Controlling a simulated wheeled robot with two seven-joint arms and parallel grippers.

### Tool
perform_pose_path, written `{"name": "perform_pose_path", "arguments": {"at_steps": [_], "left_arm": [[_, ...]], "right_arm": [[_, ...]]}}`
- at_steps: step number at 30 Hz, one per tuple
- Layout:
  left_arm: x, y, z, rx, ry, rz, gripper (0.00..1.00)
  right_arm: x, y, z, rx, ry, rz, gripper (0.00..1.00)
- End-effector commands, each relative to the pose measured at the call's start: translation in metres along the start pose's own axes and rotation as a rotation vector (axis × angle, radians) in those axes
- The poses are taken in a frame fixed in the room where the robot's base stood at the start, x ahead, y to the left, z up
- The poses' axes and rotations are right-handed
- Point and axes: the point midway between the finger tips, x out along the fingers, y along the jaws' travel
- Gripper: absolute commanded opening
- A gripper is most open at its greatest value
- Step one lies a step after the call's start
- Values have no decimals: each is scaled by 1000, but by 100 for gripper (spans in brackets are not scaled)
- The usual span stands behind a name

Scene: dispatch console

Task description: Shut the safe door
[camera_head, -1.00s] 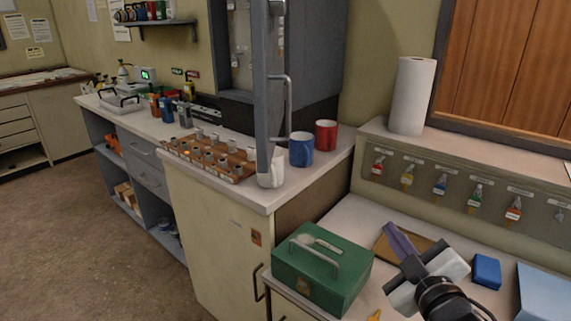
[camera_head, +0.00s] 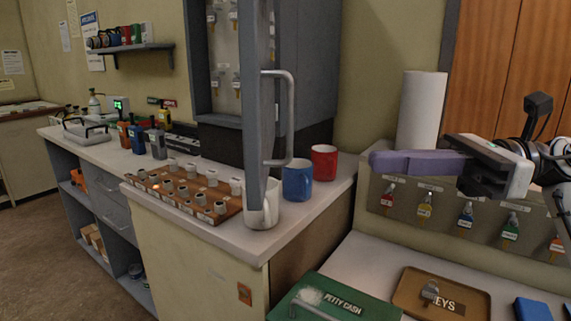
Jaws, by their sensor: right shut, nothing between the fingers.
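The safe (camera_head: 305,80) is a grey cabinet on the counter, with keys hanging inside it. Its grey door (camera_head: 256,100) stands open, seen nearly edge-on and projecting towards me. A bar handle (camera_head: 291,120) is on the right side of the door. My right gripper (camera_head: 376,161) is raised at the right, pointing left, with its long purple fingers shut and empty. In the picture it is to the right of the handle, apart from it, near the height of the handle's lower end. My left gripper is not in view.
A white mug (camera_head: 268,212), blue mug (camera_head: 297,183) and red mug (camera_head: 323,161) stand near the door's lower end. A wooden rack (camera_head: 152,188) of stamps is left. A paper roll (camera_head: 421,105), green cash box (camera_head: 345,300) and key tray (camera_head: 465,300) are right.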

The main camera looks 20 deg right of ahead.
Motion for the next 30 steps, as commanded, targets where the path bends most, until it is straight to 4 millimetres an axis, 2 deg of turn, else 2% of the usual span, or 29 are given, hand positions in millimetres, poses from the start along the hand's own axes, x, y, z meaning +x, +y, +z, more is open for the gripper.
{"name": "perform_pose_path", "arguments": {"at_steps": [5, 12, 18, 24, 30], "left_arm": [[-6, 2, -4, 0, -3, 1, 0], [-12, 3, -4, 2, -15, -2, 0], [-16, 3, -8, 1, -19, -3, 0], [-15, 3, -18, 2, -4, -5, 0], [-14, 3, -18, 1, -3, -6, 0]], "right_arm": [[24, 2, 2, -1, 0, 7, 0], [77, 3, 4, 0, -3, 8, 0], [114, 2, 3, 2, -4, 7, 0], [133, 2, 2, 3, -3, 5, 0], [138, 1, 0, 3, -2, 3, 0]]}}
